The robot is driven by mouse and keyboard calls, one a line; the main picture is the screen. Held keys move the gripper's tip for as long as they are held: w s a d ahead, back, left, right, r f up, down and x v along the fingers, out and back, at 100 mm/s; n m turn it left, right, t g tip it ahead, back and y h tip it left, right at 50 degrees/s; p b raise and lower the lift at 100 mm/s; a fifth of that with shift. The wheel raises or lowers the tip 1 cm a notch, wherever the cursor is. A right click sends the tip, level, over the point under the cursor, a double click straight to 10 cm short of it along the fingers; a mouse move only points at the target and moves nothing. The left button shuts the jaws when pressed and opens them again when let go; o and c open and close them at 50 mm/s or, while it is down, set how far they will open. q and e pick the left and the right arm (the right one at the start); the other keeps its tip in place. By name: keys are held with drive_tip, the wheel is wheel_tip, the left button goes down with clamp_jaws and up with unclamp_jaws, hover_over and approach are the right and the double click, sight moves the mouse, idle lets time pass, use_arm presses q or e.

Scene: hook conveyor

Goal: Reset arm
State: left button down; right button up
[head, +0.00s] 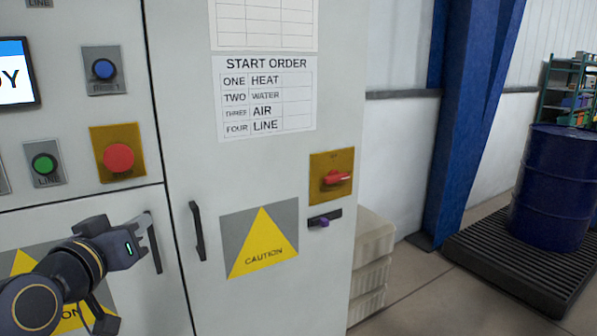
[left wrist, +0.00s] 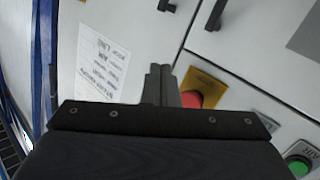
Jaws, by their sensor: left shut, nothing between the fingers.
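My left arm comes in from the lower left in the head view. My left gripper (head: 143,222) is in front of the cabinet, by the dark handle (head: 155,252) of the left door; I cannot tell whether they touch. In the left wrist view its fingers (left wrist: 160,72) are together and empty. Behind them shows the red push button (left wrist: 192,98) on its yellow plate, partly hidden. That red button (head: 118,158) is above the gripper in the head view. My right gripper is not in view.
The cabinet front carries a blue button (head: 103,69), a green button (head: 44,163), a red rotary switch (head: 337,178), a second door handle (head: 198,231) and a start order sheet (head: 267,97). A blue column (head: 466,130) and blue drum (head: 553,190) stand at the right.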

use_arm(q)
drive_tip(key=s+d+f+g, duration=0.2)
drive_tip(key=s+f+g, duration=0.1)
drive_tip(key=s+f, duration=0.4)
drive_tip(key=s+d+f+g+h, duration=0.1)
drive_tip(key=s+d+f+g, duration=0.1)
drive_tip(key=s+f+g, duration=0.2)
drive_tip(key=s+d+f+g+h, duration=0.1)
drive_tip(key=s+f+g, duration=0.3)
drive_tip(key=s+f, duration=0.6)
wheel_tip(320, 180, down, 4)
drive_tip(key=shift+s+d+f, duration=0.25)
drive_tip(key=shift+d, duration=0.15)
